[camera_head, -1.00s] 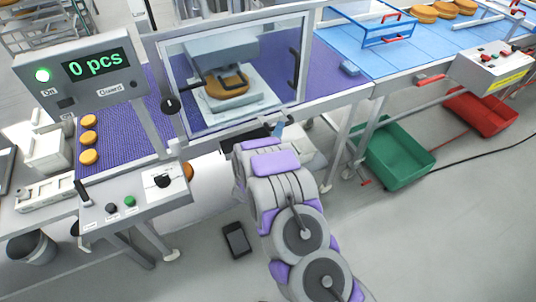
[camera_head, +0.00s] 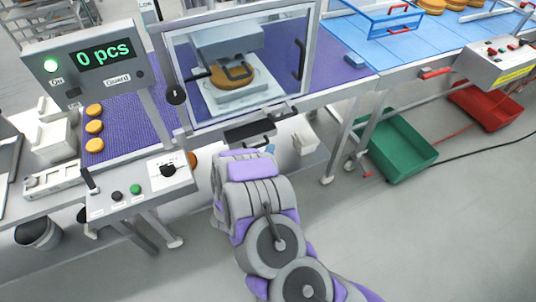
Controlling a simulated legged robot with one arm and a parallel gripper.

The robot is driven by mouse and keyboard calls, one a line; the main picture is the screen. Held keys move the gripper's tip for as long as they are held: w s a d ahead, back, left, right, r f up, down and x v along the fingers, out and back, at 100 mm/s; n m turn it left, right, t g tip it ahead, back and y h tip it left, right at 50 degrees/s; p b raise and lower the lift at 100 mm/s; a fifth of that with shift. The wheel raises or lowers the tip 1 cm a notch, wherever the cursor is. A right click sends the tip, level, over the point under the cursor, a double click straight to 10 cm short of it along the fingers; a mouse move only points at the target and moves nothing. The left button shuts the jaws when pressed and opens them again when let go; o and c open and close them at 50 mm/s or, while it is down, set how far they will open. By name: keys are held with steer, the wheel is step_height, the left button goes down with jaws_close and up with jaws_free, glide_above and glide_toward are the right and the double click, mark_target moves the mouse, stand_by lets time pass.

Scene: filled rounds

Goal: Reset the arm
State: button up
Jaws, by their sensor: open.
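My arm (camera_head: 255,205), grey with purple pads, rises from the bottom edge to just below the guarded machine on the line. My gripper does not show; the arm's front links hide the end. Nothing held can be seen. The arm's front end appears in front of a black tray-like part (camera_head: 249,131) under the machine; whether they touch cannot be told.
A guarded press (camera_head: 235,75) holds a round brown piece. A display reading "0 pcs" (camera_head: 100,52) and a control box (camera_head: 140,188) stand at left. Green (camera_head: 402,150) and red (camera_head: 488,108) crates lie at right. Grey floor (camera_head: 400,240) is clear at lower right.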

stand_by(0.5)
steer(key=w+a+r+n+g+y, duration=0.3)
steer(key=a+r+n+g+y, duration=0.2)
steer(key=a+g+y, duration=0.15)
steer(key=s+r+n+g+y, duration=0.3)
steer(key=s+r+n+g, duration=0.1)
steer(key=s+r+n, duration=0.4)
steer(key=s+d+r+n+g+h, duration=0.1)
steer(key=s+d+r+n+g, duration=0.2)
steer(key=s+d, duration=0.5)
steer(key=s+d+r+n+g+h, duration=0.1)
steer(key=s+d+r+n+g, duration=0.2)
steer(key=s+d, duration=0.5)
steer(key=s+d+r+n+g+h, duration=0.2)
steer(key=s+d, duration=0.7)
steer(key=s, duration=0.9)
step_height(320, 180, up, 2)
steer(key=shift+s+n+g, duration=0.25)
steer(key=shift+n+g, duration=0.55)
steer(key=shift+g, duration=0.15)
